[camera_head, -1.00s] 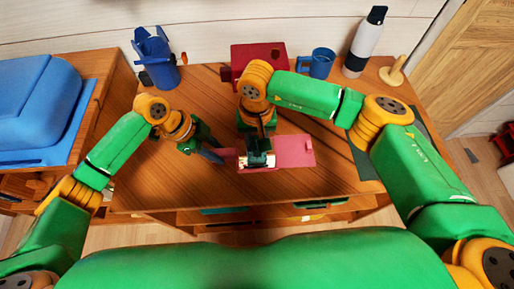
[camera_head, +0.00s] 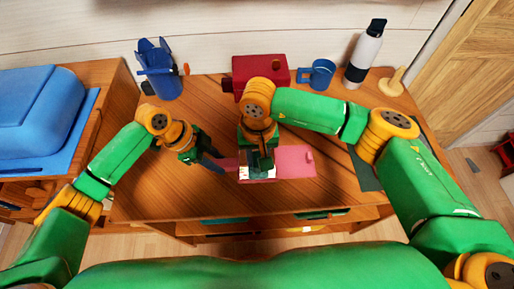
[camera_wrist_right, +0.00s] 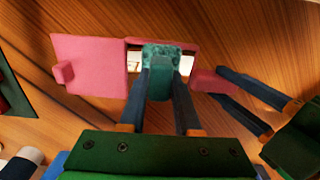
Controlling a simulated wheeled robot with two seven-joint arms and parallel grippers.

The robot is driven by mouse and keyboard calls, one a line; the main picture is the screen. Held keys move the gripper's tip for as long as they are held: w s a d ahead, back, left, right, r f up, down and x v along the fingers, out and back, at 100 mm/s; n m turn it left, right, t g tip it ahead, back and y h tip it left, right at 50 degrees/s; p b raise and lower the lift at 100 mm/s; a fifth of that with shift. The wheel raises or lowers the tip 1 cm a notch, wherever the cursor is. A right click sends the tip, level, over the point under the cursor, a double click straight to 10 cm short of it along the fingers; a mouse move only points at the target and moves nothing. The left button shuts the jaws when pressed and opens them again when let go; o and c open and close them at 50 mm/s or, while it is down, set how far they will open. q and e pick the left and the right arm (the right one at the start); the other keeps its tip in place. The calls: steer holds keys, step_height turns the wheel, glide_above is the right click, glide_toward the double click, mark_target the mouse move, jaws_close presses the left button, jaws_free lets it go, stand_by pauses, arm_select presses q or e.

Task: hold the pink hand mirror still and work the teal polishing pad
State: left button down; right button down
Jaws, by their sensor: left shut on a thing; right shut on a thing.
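The pink hand mirror (camera_head: 297,162) lies over the desk with its flat lid-like panel folded out to the right and its handle to the left. In the right wrist view the panel (camera_wrist_right: 88,62) is at left and the handle (camera_wrist_right: 207,80) at right. My left gripper (camera_head: 216,162) is shut on the handle; its fingers (camera_wrist_right: 233,90) also show in the wrist view. My right gripper (camera_head: 262,156) is shut on the teal polishing pad (camera_wrist_right: 160,62), which is over the mirror's glass (camera_wrist_right: 134,62). Whether the pad touches the glass I cannot tell. Part of the glass is hidden.
Along the back of the wooden desk (camera_head: 150,200) stand a blue container (camera_head: 162,75), a red box (camera_head: 270,68), a blue mug (camera_head: 322,73), a bottle (camera_head: 363,55) and a wooden stand (camera_head: 391,84). A dark mat (camera_head: 366,172) lies at right. The front left desk is clear.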

steer(key=shift+s, duration=0.8)
steer(key=shift+s+r, duration=0.2)
steer(key=shift+r, duration=3.65)
steer(key=shift+f, duration=0.1)
